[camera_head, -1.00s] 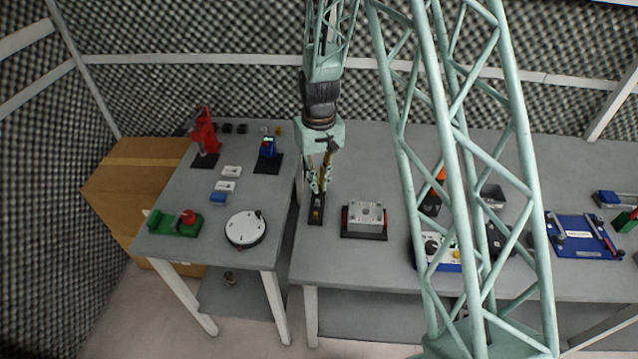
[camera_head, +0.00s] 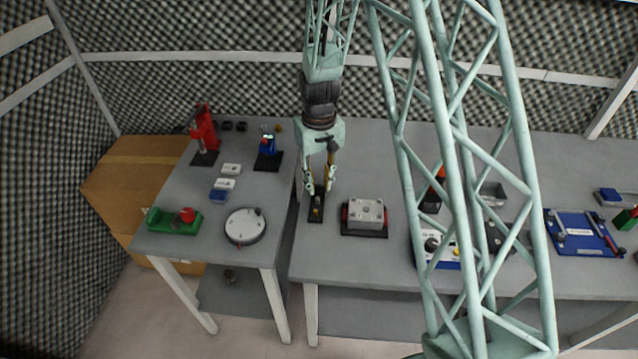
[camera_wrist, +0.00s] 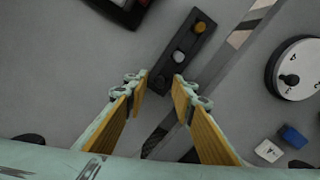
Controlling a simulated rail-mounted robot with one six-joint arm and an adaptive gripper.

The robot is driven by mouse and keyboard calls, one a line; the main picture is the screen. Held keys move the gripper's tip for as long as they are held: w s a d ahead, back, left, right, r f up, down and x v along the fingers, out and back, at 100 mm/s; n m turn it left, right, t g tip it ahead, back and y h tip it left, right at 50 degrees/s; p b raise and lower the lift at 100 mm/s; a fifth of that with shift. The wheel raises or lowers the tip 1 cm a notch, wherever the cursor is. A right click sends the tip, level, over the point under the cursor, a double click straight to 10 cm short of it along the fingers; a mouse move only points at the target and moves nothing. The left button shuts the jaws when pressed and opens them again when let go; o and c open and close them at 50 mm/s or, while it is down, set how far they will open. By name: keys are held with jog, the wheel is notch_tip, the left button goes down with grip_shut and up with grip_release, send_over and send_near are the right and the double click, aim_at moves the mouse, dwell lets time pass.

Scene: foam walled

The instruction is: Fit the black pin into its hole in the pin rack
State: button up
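The pin rack (camera_head: 316,214) is a narrow black bar near the front left of the right-hand table. In the wrist view the rack (camera_wrist: 191,39) runs diagonally and bears an amber pin (camera_wrist: 199,27) and a pale grey pin (camera_wrist: 180,56). A dark spot at the rack's near end (camera_wrist: 160,83) lies between my fingertips in that view; I cannot tell whether it is the black pin or whether it is seated. My gripper (camera_head: 319,190) points down over the rack. Its fingers (camera_wrist: 160,82) stand apart, with nothing visibly clamped.
A grey block in a dark fixture (camera_head: 366,214) stands just right of the rack. A white round dial (camera_head: 245,227) is on the left table, across a gap. Bare tabletop lies behind the rack.

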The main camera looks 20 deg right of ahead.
aim_at(319, 186)
jog(key=shift+r, duration=0.2)
notch_tip(319, 186, up, 12)
jog(key=shift+f, duration=0.2)
dwell(0.8)
dwell(0.9)
